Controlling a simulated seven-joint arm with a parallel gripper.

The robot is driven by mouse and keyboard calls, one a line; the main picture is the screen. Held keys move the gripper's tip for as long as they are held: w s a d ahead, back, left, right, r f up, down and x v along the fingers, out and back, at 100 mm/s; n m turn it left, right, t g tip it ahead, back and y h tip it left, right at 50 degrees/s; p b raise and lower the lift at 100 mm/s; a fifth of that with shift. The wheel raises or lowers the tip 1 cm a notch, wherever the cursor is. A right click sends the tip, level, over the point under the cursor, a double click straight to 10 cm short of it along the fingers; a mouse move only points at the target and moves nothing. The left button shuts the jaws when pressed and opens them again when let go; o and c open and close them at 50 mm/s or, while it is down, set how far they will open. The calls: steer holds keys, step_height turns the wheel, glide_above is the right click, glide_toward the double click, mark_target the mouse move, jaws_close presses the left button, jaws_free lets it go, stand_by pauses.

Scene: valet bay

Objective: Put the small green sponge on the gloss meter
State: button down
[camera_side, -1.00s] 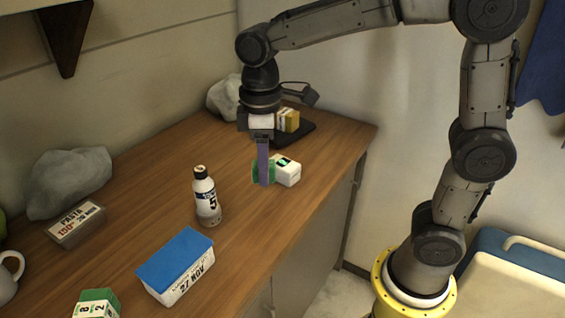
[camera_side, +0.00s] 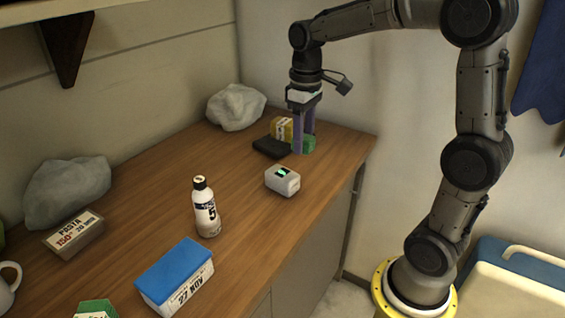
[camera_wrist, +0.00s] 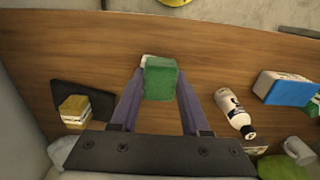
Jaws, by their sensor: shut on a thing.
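The small green sponge (camera_side: 309,144) is held between the fingers of my gripper (camera_side: 303,148), which is shut on it. It appears raised above the counter, toward the back right in the side view. The sponge also shows in the wrist view (camera_wrist: 160,80) between the fingertips. The gloss meter (camera_side: 283,181), a small pale block with a dark, green-lit display, stands on the counter below and left of the sponge in the side view. In the wrist view the sponge hides most of it, leaving only a pale edge (camera_wrist: 146,60).
A dark pad (camera_side: 268,148) and a yellow-and-white block (camera_side: 281,129) are behind the gripper. A white bottle (camera_side: 206,208), a blue-topped box (camera_side: 174,272) and a pasta-labelled box (camera_side: 74,235) stand leftward. Grey lumps (camera_side: 236,106) line the wall. Bare counter surrounds the meter.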

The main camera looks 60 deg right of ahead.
glide_above(282, 172)
steer(key=f, duration=0.4)
steer(key=s+f, duration=0.1)
steer(key=f, duration=0.1)
steer(key=shift+a, duration=0.15)
steer(key=shift+w+f, duration=0.2)
steer(key=shift+f, duration=0.8)
steer(key=shift+w+f, duration=0.2)
steer(key=shift+f, duration=0.75)
steer(key=shift+f, duration=0.15)
steer(key=shift+c, duration=1.9)
jaws_free()
